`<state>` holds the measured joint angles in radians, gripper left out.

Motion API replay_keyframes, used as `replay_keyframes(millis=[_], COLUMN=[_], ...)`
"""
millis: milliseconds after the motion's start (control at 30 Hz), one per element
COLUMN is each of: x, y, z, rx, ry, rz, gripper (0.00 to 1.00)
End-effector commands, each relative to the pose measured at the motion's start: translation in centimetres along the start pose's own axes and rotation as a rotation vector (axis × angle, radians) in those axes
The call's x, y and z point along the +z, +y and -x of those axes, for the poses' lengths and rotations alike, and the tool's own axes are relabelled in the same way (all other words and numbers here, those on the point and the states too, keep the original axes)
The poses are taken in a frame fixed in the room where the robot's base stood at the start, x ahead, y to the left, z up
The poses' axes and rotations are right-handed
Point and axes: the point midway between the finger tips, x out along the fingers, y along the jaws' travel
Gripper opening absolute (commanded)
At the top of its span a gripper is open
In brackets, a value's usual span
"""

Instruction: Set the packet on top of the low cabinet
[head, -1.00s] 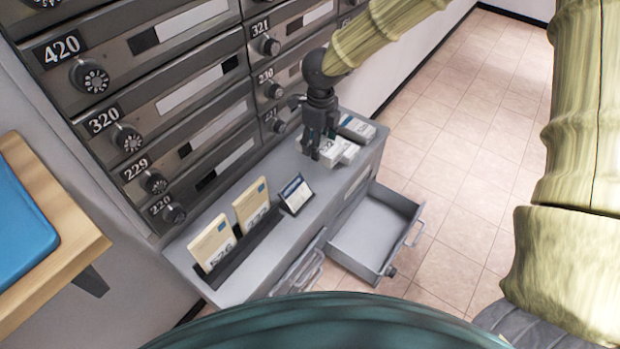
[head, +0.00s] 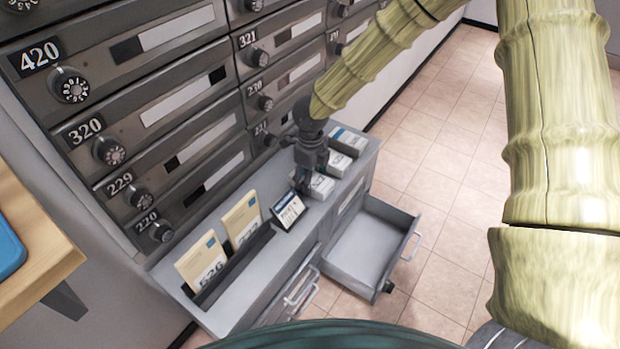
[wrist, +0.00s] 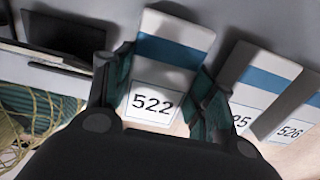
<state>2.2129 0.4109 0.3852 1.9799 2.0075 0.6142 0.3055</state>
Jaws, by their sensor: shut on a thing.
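My gripper (head: 305,188) is shut on a white packet (head: 322,186) with a blue stripe, at the top of the low cabinet (head: 228,302). In the wrist view the packet (wrist: 172,52) sits between the two fingers of my gripper (wrist: 163,92), with its label "522" facing the camera. The packet is close to the grey cabinet top. I cannot tell whether its underside touches.
Two similar packets (head: 331,160) (head: 348,141) stand on the cabinet behind mine; one reads "526" in the wrist view (wrist: 290,131). An empty drawer (head: 365,245) is pulled out. Mailboxes (head: 150,100) line the wall.

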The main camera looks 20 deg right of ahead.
Motion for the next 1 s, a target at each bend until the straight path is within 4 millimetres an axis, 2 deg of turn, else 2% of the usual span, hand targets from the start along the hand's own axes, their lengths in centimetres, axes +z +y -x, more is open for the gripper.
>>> replay_keyframes(millis=[133, 167, 233, 267, 667, 767, 1000], x=[0.0, 0.0, 0.0, 0.0, 0.0, 0.0, 0.0], y=[0.0, 0.0, 0.0, 0.0, 0.0, 0.0, 0.0], z=[-0.2, -0.2, -0.2, -0.2, -0.1, 1.1, 5.3], rx=[0.001, 0.0, 0.0, 0.0, 0.0, 0.0, 0.001], ry=[0.0, 0.0, 0.0, 0.0, 0.0, -0.002, -0.002], rz=[0.0, -0.001, 0.0, 0.0, 0.0, 0.0, -0.001], gripper=[0.28, 0.6, 0.73, 0.77, 0.77, 0.77, 0.77])
